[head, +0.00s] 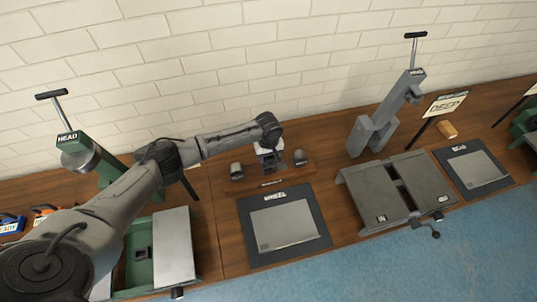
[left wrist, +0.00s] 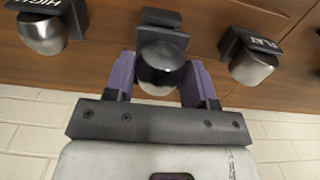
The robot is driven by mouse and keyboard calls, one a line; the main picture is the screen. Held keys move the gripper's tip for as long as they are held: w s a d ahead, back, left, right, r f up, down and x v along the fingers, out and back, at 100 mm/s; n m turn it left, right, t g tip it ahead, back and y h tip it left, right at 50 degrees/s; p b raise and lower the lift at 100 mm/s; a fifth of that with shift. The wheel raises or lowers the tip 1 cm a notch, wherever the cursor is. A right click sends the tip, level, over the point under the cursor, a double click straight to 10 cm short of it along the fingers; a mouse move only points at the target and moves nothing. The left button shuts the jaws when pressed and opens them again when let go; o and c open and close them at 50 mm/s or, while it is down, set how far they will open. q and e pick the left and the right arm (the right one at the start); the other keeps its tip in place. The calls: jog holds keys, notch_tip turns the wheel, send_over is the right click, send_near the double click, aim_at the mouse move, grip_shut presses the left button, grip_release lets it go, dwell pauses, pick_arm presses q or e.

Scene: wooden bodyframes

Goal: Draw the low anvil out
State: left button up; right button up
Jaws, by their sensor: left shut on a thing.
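My left gripper (head: 267,158) reaches the wooden rack at the back of the bench. In the left wrist view its two purple fingers (left wrist: 160,70) are shut on the middle anvil (left wrist: 158,50), a rounded metal head on a dark block. Its label is hidden, so I cannot read that it is the low one. The anvil marked HIGH (left wrist: 43,35) is on one side and the one marked FLAT (left wrist: 250,62) on the other, both apart from the fingers. I cannot tell whether the held anvil is clear of its seat. My right gripper is not in view.
A dark mat marked WHEEL (head: 248,242) lies in front of the rack. A grey machine (head: 378,198) stands to the right, a green one (head: 140,265) to the left under my arm. A DEEP sign (head: 445,104) stands farther right. The brick wall is close behind.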

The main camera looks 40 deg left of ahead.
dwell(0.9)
pick_arm(q)
jog(key=shift+p, duration=0.5)
dwell(0.4)
jog(key=shift+w+p, duration=0.1)
jog(key=shift+p, duration=0.45)
dwell(0.3)
dwell(0.5)
jog(key=shift+p, duration=0.5)
dwell(0.4)
jog(key=shift+f+b, duration=0.3)
jog(key=shift+f, duration=0.5)
